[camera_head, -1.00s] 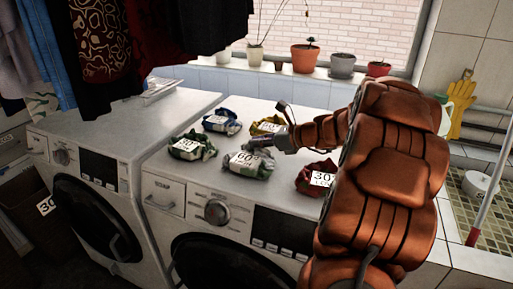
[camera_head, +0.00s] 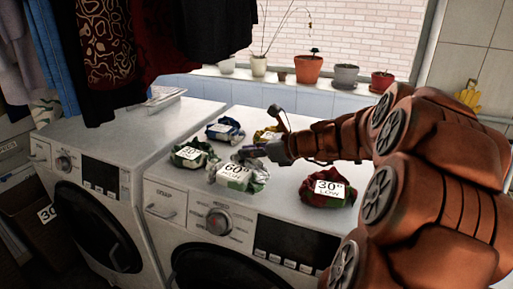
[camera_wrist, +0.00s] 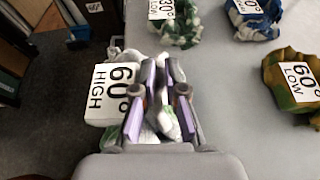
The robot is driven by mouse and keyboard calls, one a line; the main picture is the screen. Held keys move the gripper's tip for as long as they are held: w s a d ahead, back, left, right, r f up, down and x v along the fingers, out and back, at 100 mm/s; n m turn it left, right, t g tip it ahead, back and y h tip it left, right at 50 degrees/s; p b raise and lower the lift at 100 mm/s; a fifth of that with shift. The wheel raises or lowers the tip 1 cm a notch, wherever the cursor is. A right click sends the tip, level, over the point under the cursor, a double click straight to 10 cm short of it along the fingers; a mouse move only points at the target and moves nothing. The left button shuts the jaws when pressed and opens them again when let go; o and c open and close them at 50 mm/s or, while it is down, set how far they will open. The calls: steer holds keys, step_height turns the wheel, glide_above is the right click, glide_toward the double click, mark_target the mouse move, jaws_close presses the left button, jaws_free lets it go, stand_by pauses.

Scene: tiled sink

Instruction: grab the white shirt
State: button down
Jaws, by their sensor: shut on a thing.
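The white shirt is a crumpled white bundle (camera_head: 243,186) with faint green patches and a label reading "60° HIGH", on top of the right washing machine. My gripper (camera_head: 250,153) reaches it from the right, at its upper side. In the wrist view, the white bundle (camera_wrist: 170,122) shows between and around the fingers of my gripper (camera_wrist: 161,75), with its label (camera_wrist: 113,92) to the left. The fingers are shut on the bundle, which still appears to be at the machine top. Part of the bundle is hidden by the fingers.
Around it lie a green-white bundle (camera_head: 193,154), a blue bundle (camera_head: 225,131), a yellow bundle (camera_head: 268,134) and a red bundle (camera_head: 328,188). Dark clothes (camera_head: 105,50) hang at the upper left. Potted plants (camera_head: 308,68) line the windowsill.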

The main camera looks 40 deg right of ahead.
glide_above(235, 183)
steer(key=shift+r+b, duration=0.4)
steer(key=shift+r, duration=0.05)
